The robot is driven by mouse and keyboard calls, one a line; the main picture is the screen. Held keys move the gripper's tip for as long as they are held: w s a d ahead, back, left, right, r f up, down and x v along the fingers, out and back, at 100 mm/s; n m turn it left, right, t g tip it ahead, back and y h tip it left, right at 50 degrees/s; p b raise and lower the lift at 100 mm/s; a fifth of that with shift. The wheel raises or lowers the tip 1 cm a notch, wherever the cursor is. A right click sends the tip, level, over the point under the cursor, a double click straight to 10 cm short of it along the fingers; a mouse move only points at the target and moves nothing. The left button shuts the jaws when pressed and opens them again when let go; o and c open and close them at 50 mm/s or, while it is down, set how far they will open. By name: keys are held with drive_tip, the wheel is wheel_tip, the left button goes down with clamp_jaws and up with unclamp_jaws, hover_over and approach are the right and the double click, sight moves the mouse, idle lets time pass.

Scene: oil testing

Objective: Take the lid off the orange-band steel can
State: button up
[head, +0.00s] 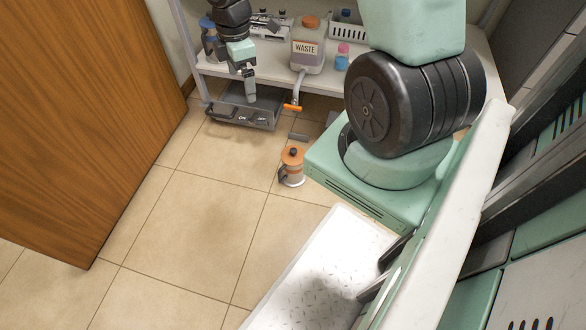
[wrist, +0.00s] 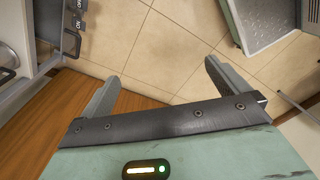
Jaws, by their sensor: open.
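The orange-band steel can (head: 292,174) stands upright on the tiled floor in the middle of the head view. Its orange lid (head: 293,156) with a dark knob sits on top. My gripper (head: 251,94) is up and to the left of the can in the head view, over the grey box at the shelf's front, well apart from the can. In the wrist view my gripper (wrist: 160,85) is open, its two grey fingers spread with only floor between them. The can does not show in the wrist view.
A white shelf (head: 275,72) behind holds a WASTE jug (head: 308,48) with an orange-handled tap (head: 292,107), and small bottles. The grey box (head: 228,112) bears ON labels. A wooden door (head: 80,110) stands at left. The floor left of the can is clear.

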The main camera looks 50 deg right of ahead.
drive_tip(key=s+d+f+n+b, duration=0.1)
drive_tip(key=d+f+b, duration=0.85)
drive_tip(key=f, duration=0.75)
drive_tip(key=n+b, duration=0.2)
drive_tip(key=b, duration=0.1)
approach(294, 149)
drive_tip(key=shift+y, duration=0.4)
drive_tip(key=f+b, duration=0.1)
drive_tip(key=b, duration=0.1)
drive_tip(key=f+b, duration=0.2)
drive_tip(key=b, duration=0.1)
drive_tip(key=f+b, duration=0.2)
drive_tip(key=shift+s+f+b, duration=0.1)
drive_tip(key=shift+s+b, duration=0.2)
drive_tip(key=shift+s, duration=0.05)
drive_tip(key=f+b, duration=0.1)
drive_tip(key=f, duration=0.1)
drive_tip(key=f+b, duration=0.4)
drive_tip(key=shift+w+a, duration=0.2)
drive_tip(key=shift+a, duration=0.1)
drive_tip(key=c, duration=0.7)
